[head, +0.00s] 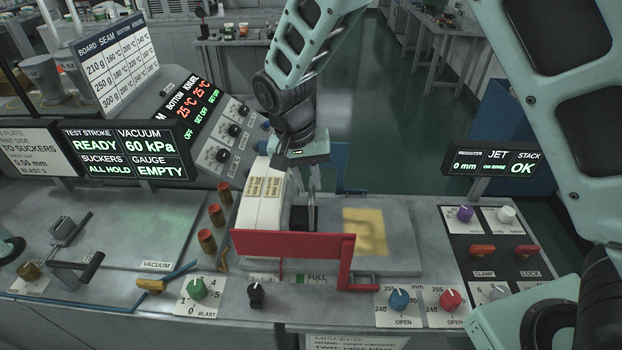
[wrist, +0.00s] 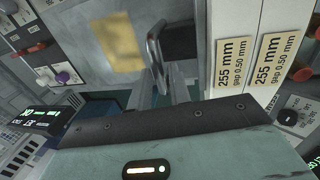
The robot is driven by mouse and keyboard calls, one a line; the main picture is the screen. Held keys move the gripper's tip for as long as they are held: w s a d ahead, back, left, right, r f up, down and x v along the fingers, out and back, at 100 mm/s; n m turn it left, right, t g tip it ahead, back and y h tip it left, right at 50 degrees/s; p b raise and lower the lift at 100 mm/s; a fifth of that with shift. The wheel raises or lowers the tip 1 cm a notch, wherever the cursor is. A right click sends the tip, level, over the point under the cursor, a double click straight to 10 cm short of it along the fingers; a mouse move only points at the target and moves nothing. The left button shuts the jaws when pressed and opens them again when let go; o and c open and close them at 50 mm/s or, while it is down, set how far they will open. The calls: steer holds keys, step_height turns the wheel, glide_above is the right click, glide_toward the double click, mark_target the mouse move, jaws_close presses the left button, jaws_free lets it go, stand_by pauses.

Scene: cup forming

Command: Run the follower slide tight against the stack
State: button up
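The stack (head: 262,208) is a pale upright block with two tan labels, standing on the feed bench left of centre. In the wrist view the stack (wrist: 240,50) is at the right, its labels reading 255 mm, gap 0.50 mm. A dark block (head: 300,218), apparently the follower slide, is just right of the stack. It also shows in the wrist view with a metal loop (wrist: 156,50) at its left. I cannot tell if block and stack touch.
A red bar frame (head: 292,244) crosses in front of the stack and block. A yellow patch (head: 365,231) marks the bare plate to the right. Red-capped posts (head: 207,240) stand left. Knobs and orange levers (head: 483,250) line the front and right. The right display (head: 492,162) reads JET, STACK OK.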

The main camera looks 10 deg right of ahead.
steer(key=shift+o, duration=0.8)
steer(key=a+r+b, duration=0.3)
steer(key=r+b, duration=0.1)
steer(key=r, duration=1.3)
steer(key=shift+w+a+b, duration=0.15)
steer(key=shift+w+b, duration=0.15)
steer(key=shift+w, duration=0.1)
steer(key=s+d+f+n+y+b, duration=0.1)
steer(key=s+d+f+n+b, duration=0.1)
steer(key=s+f, duration=0.3)
steer(key=s+d+f+n+y+b, duration=0.1)
steer(key=s+f+n, duration=0.4)
steer(key=s, duration=0.7)
steer(key=s+d+f+n+b, duration=0.3)
steer(key=s+f+n, duration=0.1)
steer(key=s+f, duration=0.3)
steer(key=shift+s+t+y, duration=0.3)
steer(key=shift+s+y, duration=0.1)
steer(key=shift+s, duration=0.65)
steer(key=shift+d, duration=0.1)
